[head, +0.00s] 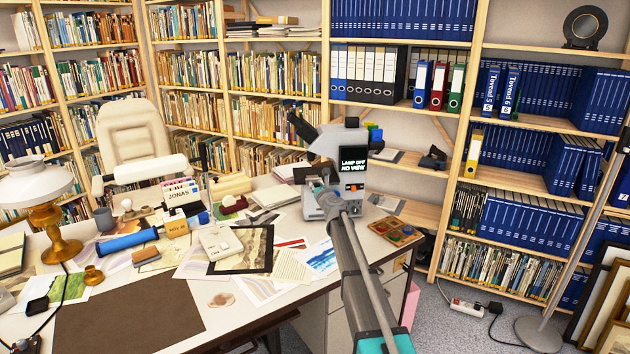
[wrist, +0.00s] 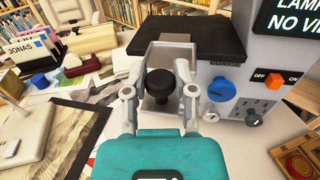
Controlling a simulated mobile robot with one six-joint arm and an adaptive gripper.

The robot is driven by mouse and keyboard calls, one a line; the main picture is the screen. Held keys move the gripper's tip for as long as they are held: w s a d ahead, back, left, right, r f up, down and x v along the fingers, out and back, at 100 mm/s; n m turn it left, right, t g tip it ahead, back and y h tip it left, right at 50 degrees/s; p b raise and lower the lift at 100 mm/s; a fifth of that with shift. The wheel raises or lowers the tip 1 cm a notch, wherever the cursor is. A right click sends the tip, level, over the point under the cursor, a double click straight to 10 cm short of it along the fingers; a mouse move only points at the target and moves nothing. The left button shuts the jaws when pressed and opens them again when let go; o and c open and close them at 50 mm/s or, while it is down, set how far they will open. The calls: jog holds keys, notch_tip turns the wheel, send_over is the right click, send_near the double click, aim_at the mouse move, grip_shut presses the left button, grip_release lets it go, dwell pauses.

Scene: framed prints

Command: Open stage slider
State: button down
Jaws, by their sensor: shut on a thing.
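The grey microscope (head: 322,143) stands on the desk, and its screen (head: 353,161) reads "LAMP OFF NO VIEW". In the wrist view its black stage plate (wrist: 200,33) lies above a light grey slider frame (wrist: 150,57). A round black knob (wrist: 187,95) sits at the front of this frame. My gripper (wrist: 160,88) has its two grey fingers on either side of the knob and is shut on it. In the head view my gripper (head: 327,190) is at the microscope's front, with the knob hidden.
A blue knob (wrist: 221,89) and an orange switch (wrist: 274,80) are on the microscope's front, right of my fingers. A wooden tray (head: 396,233) stands to the right. Prints and papers (head: 243,248) and a white box (head: 220,243) cover the desk to the left.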

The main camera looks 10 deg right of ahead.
jog(key=shift+s, duration=1.25)
jog(key=shift+c, duration=2)
grip_release()
jog(key=s+d, duration=0.2)
jog(key=s, duration=0.9)
jog(key=shift+s, duration=0.35)
jog(key=shift+a, duration=0.1)
